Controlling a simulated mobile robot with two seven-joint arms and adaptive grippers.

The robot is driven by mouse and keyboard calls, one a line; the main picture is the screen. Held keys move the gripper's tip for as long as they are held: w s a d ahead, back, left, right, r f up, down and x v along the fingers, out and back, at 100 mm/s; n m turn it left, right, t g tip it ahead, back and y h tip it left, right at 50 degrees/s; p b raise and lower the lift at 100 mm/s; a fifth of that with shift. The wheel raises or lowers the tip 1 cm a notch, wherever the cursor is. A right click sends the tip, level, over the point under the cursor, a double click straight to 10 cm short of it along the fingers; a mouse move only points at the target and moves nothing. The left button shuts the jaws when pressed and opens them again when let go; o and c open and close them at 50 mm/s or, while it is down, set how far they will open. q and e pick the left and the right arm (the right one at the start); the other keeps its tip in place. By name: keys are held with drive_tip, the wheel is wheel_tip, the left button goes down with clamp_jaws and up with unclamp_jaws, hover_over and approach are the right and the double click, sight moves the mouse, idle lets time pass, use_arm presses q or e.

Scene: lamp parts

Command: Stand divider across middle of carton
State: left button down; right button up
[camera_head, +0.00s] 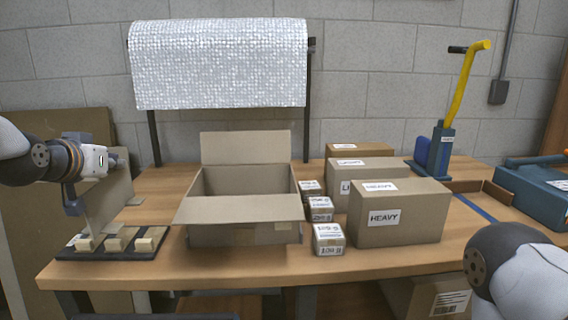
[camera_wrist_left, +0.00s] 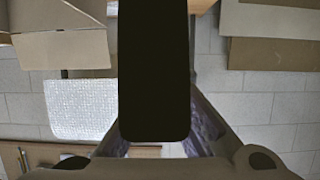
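The open carton (camera_head: 245,235) stands in the middle of the table, with its near flap folded outward and its back flap up. No divider shows inside the part of it I can see. A flat cardboard divider (camera_head: 108,205) stands upright in a dark slotted rack with cream blocks (camera_head: 115,244) at the table's left end. My left gripper (camera_head: 74,198) is at the divider's upper left edge; one finger shows and the other is hidden. In the left wrist view a dark slab (camera_wrist_left: 154,70) covers the space between the fingers, so their grip is unclear. My right gripper is out of view.
Boxes marked HEAVY (camera_head: 402,215) and LIGHT (camera_head: 365,172) stand right of the carton, with small labelled boxes (camera_head: 329,239) against its right side. A bubble-wrap roll (camera_head: 218,65) hangs behind. A blue tool with a yellow handle (camera_head: 440,140) stands at back right.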

use_arm(q)
drive_tip(key=s+d+f+m+g+h, duration=0.3)
drive_tip(key=s+d+f+m+h, duration=0.3)
drive_tip(key=s, duration=0.5)
drive_tip(key=s+d+f+m+g+h, duration=0.3)
drive_tip(key=s+d+f+m+h, duration=0.2)
drive_tip(key=s+d+f, duration=0.6)
drive_tip(key=shift+s+f+m+h, duration=0.4)
drive_tip(key=shift+f+h, duration=0.3)
drive_tip(key=shift+f, duration=0.1)
drive_tip(key=shift+w+a+r, duration=0.2)
drive_tip(key=shift+w, duration=0.15)
drive_tip(key=shift+t, duration=0.3)
